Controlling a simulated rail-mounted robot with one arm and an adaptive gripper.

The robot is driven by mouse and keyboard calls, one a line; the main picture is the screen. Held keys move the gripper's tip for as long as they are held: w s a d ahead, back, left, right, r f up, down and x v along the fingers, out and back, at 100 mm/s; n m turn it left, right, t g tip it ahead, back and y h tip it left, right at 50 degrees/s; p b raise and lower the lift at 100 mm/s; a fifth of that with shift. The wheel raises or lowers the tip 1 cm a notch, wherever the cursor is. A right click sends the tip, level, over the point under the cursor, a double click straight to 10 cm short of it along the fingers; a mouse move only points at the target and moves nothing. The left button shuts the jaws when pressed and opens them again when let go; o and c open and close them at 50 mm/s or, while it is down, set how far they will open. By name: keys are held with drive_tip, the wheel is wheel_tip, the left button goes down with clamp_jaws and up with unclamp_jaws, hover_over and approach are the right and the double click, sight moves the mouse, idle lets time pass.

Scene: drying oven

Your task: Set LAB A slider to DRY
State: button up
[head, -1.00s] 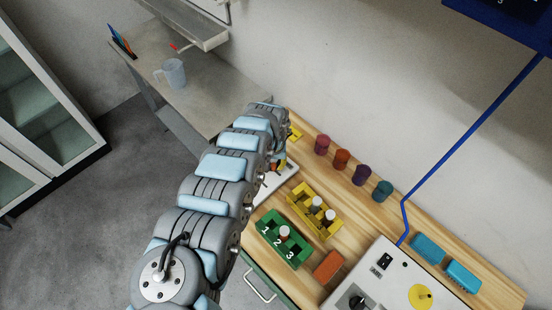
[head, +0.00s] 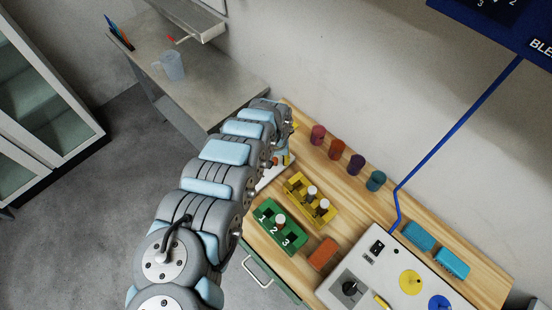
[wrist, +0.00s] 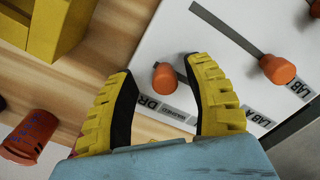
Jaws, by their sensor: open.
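The white slider panel (wrist: 150,45) fills the middle of the wrist view. The LAB A slider's orange knob (wrist: 165,77) stands near the DRY label (wrist: 149,103), whose end is covered by a finger. The LAB A label (wrist: 258,117) is at the right finger's far side, and that finger hides most of the slot. My gripper (wrist: 160,68) is open, its yellow fingers on either side of the knob with gaps visible. A second orange knob (wrist: 277,68) sits at the labelled lower end of its slot. In the head view my arm covers most of the panel (head: 272,174).
A yellow block (head: 310,199) with pale-topped pegs, a green numbered block (head: 277,228) and an orange block (head: 322,254) stand nearby. Coloured cylinders (head: 336,149) line the wall side. A control box (head: 385,265) stands nearer. In the wrist view an orange-red cylinder (wrist: 30,137) is lower left.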

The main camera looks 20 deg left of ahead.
sight(276, 160)
drive_tip(key=shift+w+a+r, duration=0.1)
drive_tip(key=shift+r, duration=5.9)
